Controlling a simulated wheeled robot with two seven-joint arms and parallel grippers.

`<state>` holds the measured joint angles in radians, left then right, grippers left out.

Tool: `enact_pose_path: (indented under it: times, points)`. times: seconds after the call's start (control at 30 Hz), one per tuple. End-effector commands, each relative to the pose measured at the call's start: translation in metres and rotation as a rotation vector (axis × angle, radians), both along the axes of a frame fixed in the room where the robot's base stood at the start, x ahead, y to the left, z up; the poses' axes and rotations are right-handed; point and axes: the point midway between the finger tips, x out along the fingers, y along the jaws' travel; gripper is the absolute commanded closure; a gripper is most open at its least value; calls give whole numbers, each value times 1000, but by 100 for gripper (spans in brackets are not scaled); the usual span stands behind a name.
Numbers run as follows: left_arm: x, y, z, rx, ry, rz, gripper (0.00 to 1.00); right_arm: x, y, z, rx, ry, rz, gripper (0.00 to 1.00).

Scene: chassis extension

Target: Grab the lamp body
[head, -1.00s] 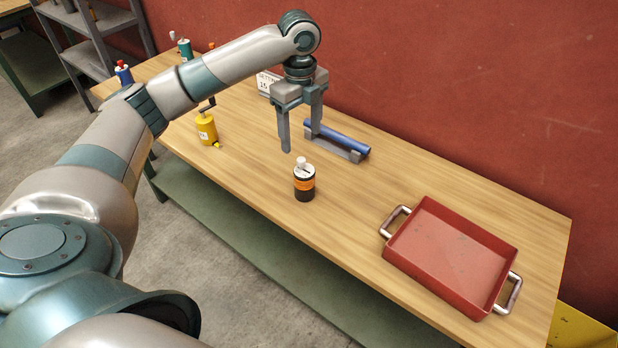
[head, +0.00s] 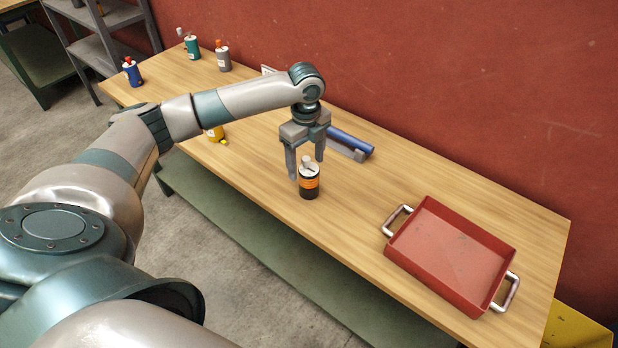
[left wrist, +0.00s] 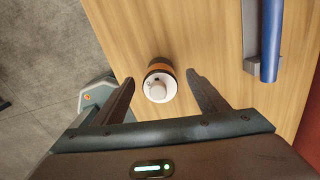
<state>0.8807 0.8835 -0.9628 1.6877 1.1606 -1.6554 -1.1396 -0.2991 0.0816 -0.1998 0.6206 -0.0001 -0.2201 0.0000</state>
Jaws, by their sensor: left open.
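A short black cylinder with an orange band and a white knobbed top (head: 309,187) stands upright on the table; I take it as the lamp body, though I cannot be sure. My left gripper (head: 307,168) is open, pointing down just above and behind its top. In the left wrist view, the cylinder's white top (left wrist: 158,88) shows between the open fingertips (left wrist: 160,78), with a gap on each side. I see no contact. My right gripper is not in view.
A blue tube (head: 351,141) lies in a grey holder just behind the gripper. A red tray (head: 450,255) with two metal handles sits at the right. Blue (head: 132,74), green (head: 191,47) and grey (head: 222,58) bottles stand at the far left. A yellow one (head: 215,134) is partly hidden by my arm.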

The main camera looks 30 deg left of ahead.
Motion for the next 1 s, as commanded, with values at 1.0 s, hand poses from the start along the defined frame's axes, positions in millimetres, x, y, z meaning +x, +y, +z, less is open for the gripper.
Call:
enact_pose_path:
  times: [1.0]
  points:
    - [-4,-12,-60,-1,2,1,33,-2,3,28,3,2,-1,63]
